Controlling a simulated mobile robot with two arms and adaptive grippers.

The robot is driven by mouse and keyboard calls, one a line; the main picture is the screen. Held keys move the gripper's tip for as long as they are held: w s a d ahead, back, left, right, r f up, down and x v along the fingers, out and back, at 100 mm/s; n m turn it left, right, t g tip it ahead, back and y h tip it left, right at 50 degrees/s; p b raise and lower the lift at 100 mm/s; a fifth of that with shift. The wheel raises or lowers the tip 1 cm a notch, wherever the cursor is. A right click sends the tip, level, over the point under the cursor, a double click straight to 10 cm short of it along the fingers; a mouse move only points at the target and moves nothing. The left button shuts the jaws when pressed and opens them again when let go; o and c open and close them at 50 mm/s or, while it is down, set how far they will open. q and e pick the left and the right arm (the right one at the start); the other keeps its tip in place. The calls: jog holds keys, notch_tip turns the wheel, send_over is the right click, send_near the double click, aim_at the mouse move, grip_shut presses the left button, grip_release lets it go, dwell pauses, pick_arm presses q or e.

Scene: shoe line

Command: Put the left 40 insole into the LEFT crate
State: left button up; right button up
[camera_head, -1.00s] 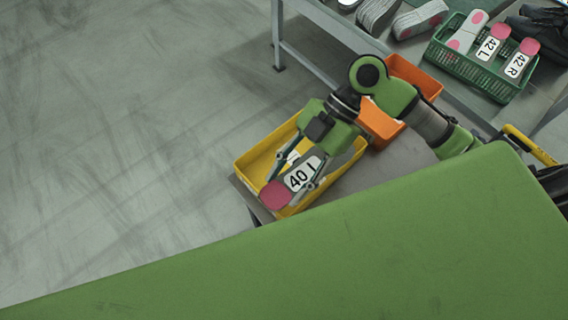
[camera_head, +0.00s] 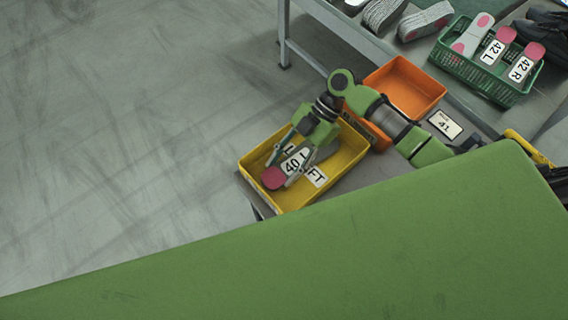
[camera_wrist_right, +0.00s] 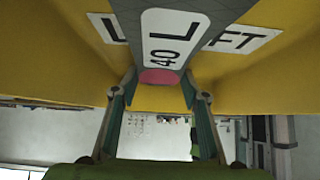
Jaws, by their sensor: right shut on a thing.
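The left 40 insole (camera_head: 293,161) is grey with a pink end and a white "40 L" label. It also shows in the right wrist view (camera_wrist_right: 176,25), pink end between the fingers. My right gripper (camera_head: 281,173) is shut on it, and in the wrist view (camera_wrist_right: 158,86) a finger stands on each side. The yellow LEFT crate (camera_head: 338,174) is around and below the insole; its "LEFT" label is partly covered by the insole. Whether the insole touches the crate floor I cannot tell. My left gripper is not in view.
An orange crate (camera_head: 412,88) stands beside the yellow one, behind my right arm. A card with "41" (camera_head: 445,124) lies near it. A green basket (camera_head: 470,74) with 42 insoles and several shoes are on the bench above. Open floor is at left.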

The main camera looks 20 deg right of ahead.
jog(key=shift+f, duration=0.2)
jog(key=o, duration=1)
jog(key=shift+r, duration=0.1)
jog(key=shift+r, duration=0.2)
jog(key=b+v, duration=0.2)
jog(key=v, duration=0.8)
jog(key=shift+w+d+r, duration=0.1)
jog(key=shift+d, duration=0.2)
jog(key=shift+w+d+r, duration=0.15)
jog(key=shift+d+r, duration=0.3)
jog(key=shift+r, duration=0.05)
